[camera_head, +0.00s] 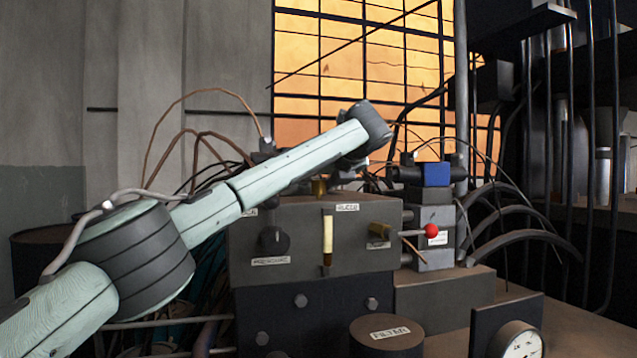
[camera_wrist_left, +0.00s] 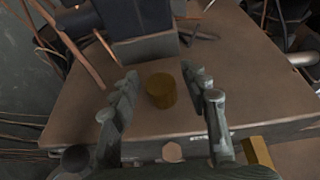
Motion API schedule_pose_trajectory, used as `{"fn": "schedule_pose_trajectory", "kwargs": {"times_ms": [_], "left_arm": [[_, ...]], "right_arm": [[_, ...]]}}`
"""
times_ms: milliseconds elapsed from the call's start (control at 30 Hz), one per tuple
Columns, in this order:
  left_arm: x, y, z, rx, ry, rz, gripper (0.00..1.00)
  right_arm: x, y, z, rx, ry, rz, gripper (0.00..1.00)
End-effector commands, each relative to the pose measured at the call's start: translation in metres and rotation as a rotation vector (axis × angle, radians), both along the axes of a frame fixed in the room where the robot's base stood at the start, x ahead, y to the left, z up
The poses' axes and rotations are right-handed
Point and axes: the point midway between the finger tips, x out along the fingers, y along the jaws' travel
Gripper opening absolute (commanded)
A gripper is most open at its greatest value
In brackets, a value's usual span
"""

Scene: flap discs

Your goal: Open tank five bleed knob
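A short brass knob (camera_wrist_left: 161,90) stands on the flat top of the grey tank block, seen from above in the left wrist view. In the head view a brass piece (camera_head: 319,186), seemingly the same knob, shows just under my arm on top of the block (camera_head: 300,262). My left gripper (camera_wrist_left: 160,78) is open, with one finger on each side of the knob and a gap on both sides. In the head view the fingers are mostly hidden behind my wrist and arm. I cannot read a "five" on any label. My right gripper is in neither view.
A red-balled lever (camera_head: 431,231) sticks out at right. Cables arc behind. A blue-capped valve unit (camera_head: 437,174) stands right of the block. A gauge (camera_head: 522,343) stands in front.

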Motion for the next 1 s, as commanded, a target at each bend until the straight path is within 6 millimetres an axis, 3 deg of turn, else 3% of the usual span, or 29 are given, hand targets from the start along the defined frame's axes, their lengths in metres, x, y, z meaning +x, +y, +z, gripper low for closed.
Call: {"fn": "schedule_pose_trajectory", "kwargs": {"times_ms": [367,800,1000], "left_arm": [[-0.006,-0.003,0.003,0.0,-0.001,-0.003,0.48],[-0.08,-0.029,0.036,0.0,-0.003,-0.002,0.48],[-0.1,-0.036,0.044,0.0,-0.001,0.0,0.48]], "right_arm": [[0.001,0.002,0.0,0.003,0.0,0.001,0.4],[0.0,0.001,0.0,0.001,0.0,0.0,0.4],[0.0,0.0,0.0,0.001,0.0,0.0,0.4]]}}
